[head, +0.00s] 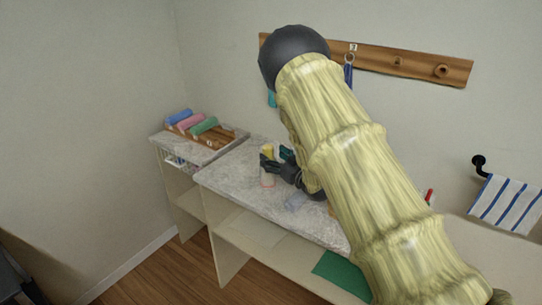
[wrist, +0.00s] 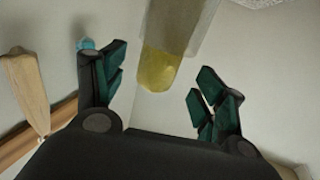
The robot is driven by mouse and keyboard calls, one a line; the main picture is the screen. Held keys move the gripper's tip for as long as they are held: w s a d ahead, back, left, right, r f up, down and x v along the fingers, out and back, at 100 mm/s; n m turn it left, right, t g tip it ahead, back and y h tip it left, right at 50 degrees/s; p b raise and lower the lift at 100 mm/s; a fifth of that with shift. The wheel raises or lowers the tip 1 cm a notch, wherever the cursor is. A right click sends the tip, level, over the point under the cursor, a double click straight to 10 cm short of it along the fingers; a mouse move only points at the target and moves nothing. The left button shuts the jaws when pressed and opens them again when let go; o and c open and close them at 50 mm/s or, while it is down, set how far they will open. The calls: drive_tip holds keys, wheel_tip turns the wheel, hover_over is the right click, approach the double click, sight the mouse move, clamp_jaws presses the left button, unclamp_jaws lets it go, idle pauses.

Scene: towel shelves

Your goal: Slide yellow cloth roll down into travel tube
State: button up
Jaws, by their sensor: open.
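The yellow cloth roll (head: 267,150) stands upright on the grey counter, its top end sticking out of the clear travel tube (head: 267,179). In the wrist view the yellow roll (wrist: 160,70) shows its rounded end protruding from the translucent tube (wrist: 208,25), with more yellow visible through the wall. My gripper (head: 277,158) is open beside the roll's top. In the wrist view my gripper (wrist: 162,65) has its dark, teal-padded fingers spread on either side of the roll's end, with visible gaps. How deep the roll sits inside the tube is unclear.
A wooden rack (head: 213,141) holds blue, pink and green rolls at the back left. A pale bluish item (head: 296,201) lies on the counter near my gripper. A wooden peg rail (head: 400,62) and a striped towel (head: 505,203) hang on the wall. A green cloth (head: 340,271) lies on the lower shelf.

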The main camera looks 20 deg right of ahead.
drive_tip(key=v, duration=0.9)
drive_tip(key=shift+s, duration=0.25)
